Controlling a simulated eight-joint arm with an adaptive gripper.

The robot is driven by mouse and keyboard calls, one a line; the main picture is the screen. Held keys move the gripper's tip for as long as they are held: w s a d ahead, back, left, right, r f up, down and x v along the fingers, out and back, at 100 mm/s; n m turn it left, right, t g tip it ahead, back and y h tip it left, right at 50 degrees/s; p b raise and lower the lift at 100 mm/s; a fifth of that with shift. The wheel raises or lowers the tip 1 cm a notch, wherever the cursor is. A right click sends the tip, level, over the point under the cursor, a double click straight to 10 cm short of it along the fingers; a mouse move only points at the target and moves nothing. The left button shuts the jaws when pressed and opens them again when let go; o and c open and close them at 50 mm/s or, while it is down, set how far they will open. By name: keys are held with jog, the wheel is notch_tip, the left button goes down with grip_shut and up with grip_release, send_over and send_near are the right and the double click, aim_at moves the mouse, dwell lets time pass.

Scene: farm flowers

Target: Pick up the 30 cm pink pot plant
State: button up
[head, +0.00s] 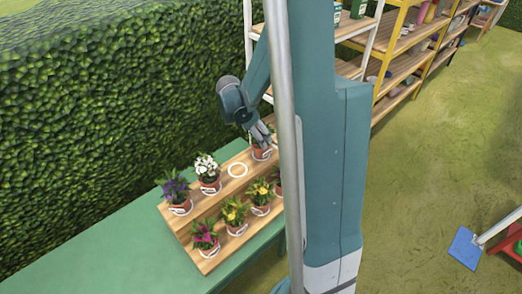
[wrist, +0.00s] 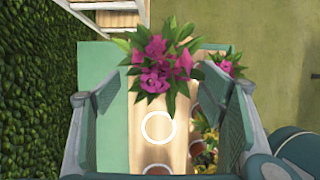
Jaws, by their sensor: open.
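In the wrist view a plant with pink flowers and green leaves (wrist: 160,65) shows between and just beyond the fingers of my gripper (wrist: 157,82). The gripper is open, and its fingers stand apart on either side of the foliage. The plant's pot is hidden there under leaves. In the head view my gripper (head: 265,138) is right above a terracotta pot (head: 261,153) at the far end of the stand's upper step, and covers its flowers. A second pink plant (wrist: 228,64) is to the right in the wrist view. Another pink plant (head: 204,233) stands at the near end of the lower step.
The wooden stepped stand (head: 185,224) sits on a green table (head: 120,245). White (head: 206,167), purple (head: 176,188) and yellow (head: 235,211) plants stand on it. An empty white ring (head: 237,170) marks a free place. A hedge (head: 100,110) is left; shelves (head: 402,68) stand behind.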

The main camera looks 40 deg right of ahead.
jog(key=shift+f, duration=0.1)
jog(key=shift+x, duration=1.2)
jog(key=shift+d+f, duration=0.1)
jog(key=shift+f, duration=0.05)
jog(key=shift+x, duration=2.45)
jog(key=c, duration=1.2)
